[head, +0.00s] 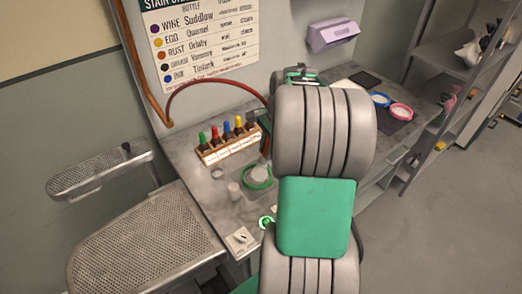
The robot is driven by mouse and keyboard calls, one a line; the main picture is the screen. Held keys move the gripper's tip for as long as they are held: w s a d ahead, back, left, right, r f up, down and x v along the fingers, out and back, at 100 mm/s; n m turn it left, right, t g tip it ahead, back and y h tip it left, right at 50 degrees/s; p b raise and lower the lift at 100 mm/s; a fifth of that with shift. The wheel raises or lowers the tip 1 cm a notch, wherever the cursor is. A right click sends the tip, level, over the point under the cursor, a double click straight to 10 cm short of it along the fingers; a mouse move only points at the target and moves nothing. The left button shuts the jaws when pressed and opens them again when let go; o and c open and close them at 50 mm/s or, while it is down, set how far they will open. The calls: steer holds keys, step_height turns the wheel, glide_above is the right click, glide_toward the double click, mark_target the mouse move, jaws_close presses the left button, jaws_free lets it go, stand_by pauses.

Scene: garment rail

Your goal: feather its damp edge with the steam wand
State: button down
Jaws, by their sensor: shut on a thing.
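A red hose (213,84) arches from the wall to the left side of my arm. There it meets the steam wand (265,146), of which only a narrow part shows. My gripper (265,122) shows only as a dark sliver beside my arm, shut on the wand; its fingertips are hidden. Below the wand, a pale round patch (260,173) and a green ring (257,184) lie on a dark square on the worktop. I cannot tell whether the wand touches the patch. No damp edge can be made out.
Several colour-capped bottles stand in a rack (230,150) on the grey worktop (205,188). A perforated board (145,245) and a smaller one (100,173) are at left. Blue and pink tubs (401,111) are at right.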

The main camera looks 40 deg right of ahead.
steer(key=p+v, duration=0.2)
steer(key=v, duration=0.1)
steer(key=shift+d+r, duration=0.1)
steer(key=shift+d, duration=0.05)
steer(key=shift+d+r+p, duration=0.1)
steer(key=shift+d+p, duration=0.2)
steer(key=shift+p, duration=0.55)
step_height(320, 180, down, 7)
steer(key=w+d+b, duration=0.1)
steer(key=b, duration=0.5)
steer(key=shift+w+d+f+b, duration=0.2)
steer(key=shift+w+d+b, duration=0.1)
steer(key=shift+w+d, duration=0.1)
steer(key=shift+r, duration=0.15)
steer(key=shift+p, duration=0.3)
